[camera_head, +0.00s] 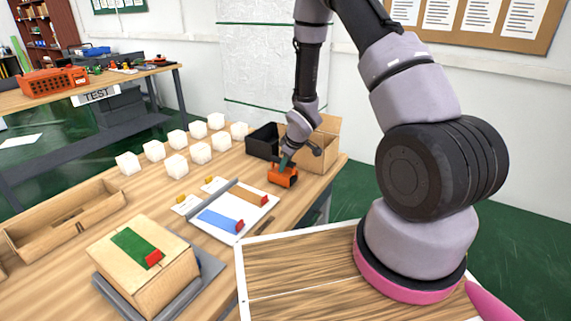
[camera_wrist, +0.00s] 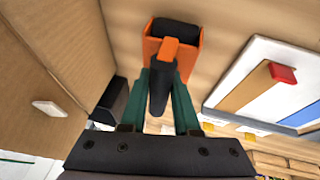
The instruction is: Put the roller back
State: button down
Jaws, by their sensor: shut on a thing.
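The roller (camera_head: 283,176) has an orange body and shows low over the wooden table, right of the white board. In the wrist view the roller (camera_wrist: 172,42) shows a dark cylinder in the orange body and a black handle pointing back toward my wrist. My gripper (camera_head: 286,160), with green fingers, is shut on the black handle; the fingers (camera_wrist: 163,82) lie on either side of it. I cannot tell whether the orange body touches the table.
A black bin (camera_head: 263,141) and an open cardboard box (camera_head: 322,146) stand just behind my gripper. The white board (camera_head: 205,226) holds brown and blue red-ended strips. Several white cubes (camera_head: 177,165) stand to the left. A closed carton (camera_head: 165,282) bears a green strip.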

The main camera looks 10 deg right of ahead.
jog(key=c, duration=0.6)
grip_release()
jog(key=shift+s+d+f, duration=0.2)
jog(key=shift+s+f, duration=0.25)
jog(key=shift+s, duration=0.1)
jog(key=shift+c, duration=0.2)
jog(key=shift+w+r, duration=0.1)
jog(key=shift+r, duration=0.25)
jog(key=w+v, duration=0.1)
jog(key=v, duration=1.1)
jog(key=shift+r, duration=0.5)
jog(key=s+d+r+m+h, duration=0.1)
jog(key=s+d+r+m, duration=0.15)
jog(key=r, duration=0.45)
jog(key=s+d+r+m+t, duration=0.1)
jog(key=s+r+m, duration=0.15)
jog(key=r, duration=0.45)
jog(key=s+d+r+m+h, duration=0.1)
jog(key=s+d+r+m, duration=0.15)
jog(key=r, duration=0.45)
jog(key=s+a+r+m+t+y, duration=0.1)
jog(key=s+a+r+m+y, duration=0.1)
jog(key=s+r+m, duration=0.4)
jog(key=s+r, duration=0.5)
jog(key=s, duration=0.4)
jog(key=shift+s+a+r, duration=0.3)
jog(key=shift+a+r, duration=0.05)
